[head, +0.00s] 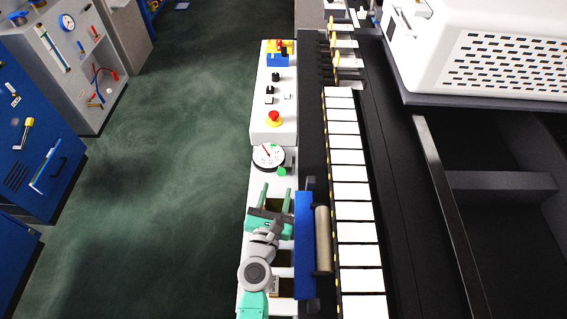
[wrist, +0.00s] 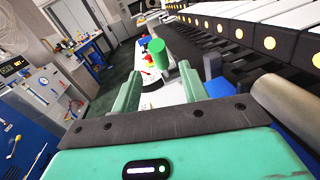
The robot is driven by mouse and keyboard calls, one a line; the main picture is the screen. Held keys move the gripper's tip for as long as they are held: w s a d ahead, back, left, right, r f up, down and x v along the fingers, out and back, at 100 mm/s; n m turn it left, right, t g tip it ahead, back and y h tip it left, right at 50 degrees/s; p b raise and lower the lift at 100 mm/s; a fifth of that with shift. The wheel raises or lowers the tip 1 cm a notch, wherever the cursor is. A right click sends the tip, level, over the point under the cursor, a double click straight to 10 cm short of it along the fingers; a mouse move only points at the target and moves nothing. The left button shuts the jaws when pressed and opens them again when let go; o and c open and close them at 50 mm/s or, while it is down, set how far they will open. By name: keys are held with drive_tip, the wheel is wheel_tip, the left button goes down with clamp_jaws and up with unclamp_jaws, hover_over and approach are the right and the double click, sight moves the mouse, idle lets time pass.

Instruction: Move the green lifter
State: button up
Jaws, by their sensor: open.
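The green lifter appears to be the small green knob (head: 281,171) beside the round dial on the white panel. In the wrist view it shows as a green cylinder (wrist: 156,50), tilted in the picture and a little beyond the fingertips. My gripper (head: 276,192) is open, with its two green fingers pointing up the picture toward the knob. In the wrist view my gripper (wrist: 161,74) has nothing between its fingers, and the cylinder appears ahead of the gap. The knob's lower end is hard to make out.
A white round dial (head: 267,155) is just left of the knob. Farther up the panel are a red button (head: 274,117) and small black switches. A blue block with a metal roller (head: 322,239) stands right of my gripper. A row of white labels (head: 352,189) runs along the rack.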

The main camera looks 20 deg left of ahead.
sight(281, 171)
drive_tip(key=w, duration=0.2)
drive_tip(key=w+a+b, duration=0.1)
drive_tip(key=w, duration=0.2)
drive_tip(key=w+b, duration=0.1)
drive_tip(key=w, duration=0.1)
drive_tip(key=shift+w+a+r, duration=0.15)
drive_tip(key=shift+w, duration=0.05)
clamp_jaws()
